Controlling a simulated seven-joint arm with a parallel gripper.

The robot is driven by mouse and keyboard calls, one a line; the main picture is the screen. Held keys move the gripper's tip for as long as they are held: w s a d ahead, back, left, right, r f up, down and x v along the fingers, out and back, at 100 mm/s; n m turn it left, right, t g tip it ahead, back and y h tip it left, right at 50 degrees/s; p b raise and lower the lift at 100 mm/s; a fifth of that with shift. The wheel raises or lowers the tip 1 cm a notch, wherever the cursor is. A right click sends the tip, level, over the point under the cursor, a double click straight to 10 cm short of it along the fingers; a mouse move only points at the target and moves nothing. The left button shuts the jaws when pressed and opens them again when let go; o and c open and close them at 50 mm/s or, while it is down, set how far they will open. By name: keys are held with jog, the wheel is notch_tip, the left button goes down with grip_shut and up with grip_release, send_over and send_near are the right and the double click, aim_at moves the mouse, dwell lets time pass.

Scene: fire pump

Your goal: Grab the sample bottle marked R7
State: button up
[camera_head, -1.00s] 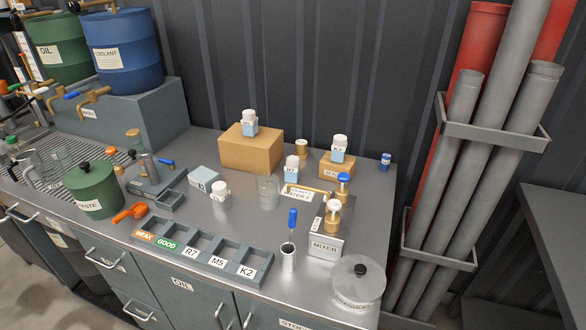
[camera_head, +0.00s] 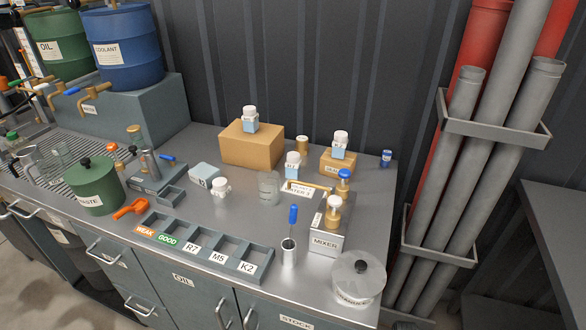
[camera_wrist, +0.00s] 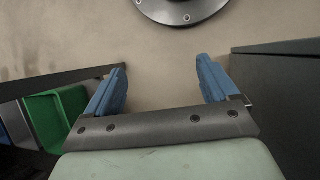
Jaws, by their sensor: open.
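One bottle (camera_head: 250,119) is on the large cardboard box. A second bottle (camera_head: 339,144) is on a smaller cardboard box. A third bottle (camera_head: 292,165) stands on the metal top between the boxes. A fourth white-capped bottle (camera_head: 221,187) stands nearer the front; its label cannot be seen clearly. I cannot read R7 on any bottle. The grey rack (camera_head: 205,240) at the front edge has a slot marked R7. My gripper (camera_wrist: 162,76) shows only in the wrist view, open and empty, away from the bottles.
A green waste pot (camera_head: 95,188) and orange scoop (camera_head: 131,208) are left of the rack. A clear beaker (camera_head: 268,188) is mid-counter.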

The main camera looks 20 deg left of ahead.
jog(key=w+d+r+m+t+h, duration=0.1)
jog(key=w+r+m+t+h, duration=0.25)
jog(key=w+r, duration=1.85)
jog(key=w+a+r+m+t+h, duration=0.1)
jog(key=w+r, duration=0.4)
jog(key=r, duration=0.3)
jog(key=w+r+m+t+h, duration=0.15)
jog(key=w+r, duration=0.25)
jog(key=r, duration=0.5)
notch_tip(320, 180, up, 18)
jog(key=n+t+y, duration=0.3)
jog(key=n+y, duration=0.7)
jog(key=n, duration=0.2)
send_over(294, 155)
jog(key=s+d, duration=0.2)
jog(key=s, duration=0.2)
jog(key=x, duration=0.8)
jog(key=shift+w+x, duration=0.15)
jog(key=shift+x, duration=1.15)
jog(key=shift+w+x, duration=0.1)
jog(key=shift+x, duration=1.15)
jog(key=shift+a+r, duration=0.15)
jog(key=c, duration=1.3)
